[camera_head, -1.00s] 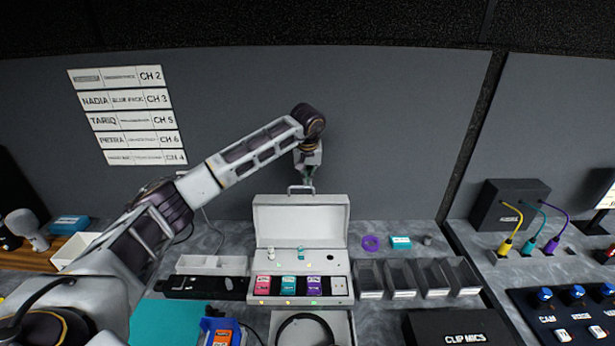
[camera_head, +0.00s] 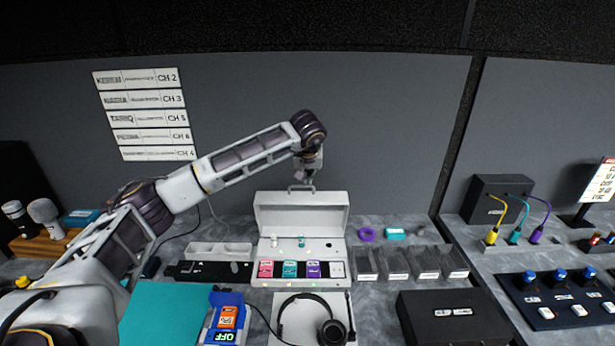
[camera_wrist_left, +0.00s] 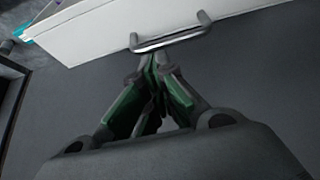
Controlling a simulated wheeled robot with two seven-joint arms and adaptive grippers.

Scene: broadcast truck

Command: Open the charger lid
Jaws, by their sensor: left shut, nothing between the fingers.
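The charger (camera_head: 305,282) is a pale box on the worktop with several coloured packs in its front slots. Its lid (camera_head: 300,214) stands raised at the back, with a metal handle (camera_head: 301,187) on its top edge. In the left wrist view the handle (camera_wrist_left: 170,40) lies just beyond my left gripper's fingertips (camera_wrist_left: 152,62), and the lid (camera_wrist_left: 100,28) runs behind it. My left gripper (camera_head: 303,178) is shut and empty at the handle. Whether the fingertips touch the handle I cannot tell. My right gripper is not in view.
Grey bins (camera_head: 412,261) stand right of the charger. Headphones (camera_head: 312,318) lie in front of it, beside a blue holder (camera_head: 226,318) with an orange pack. A black case (camera_head: 452,317) sits at front right. A grey wall is behind.

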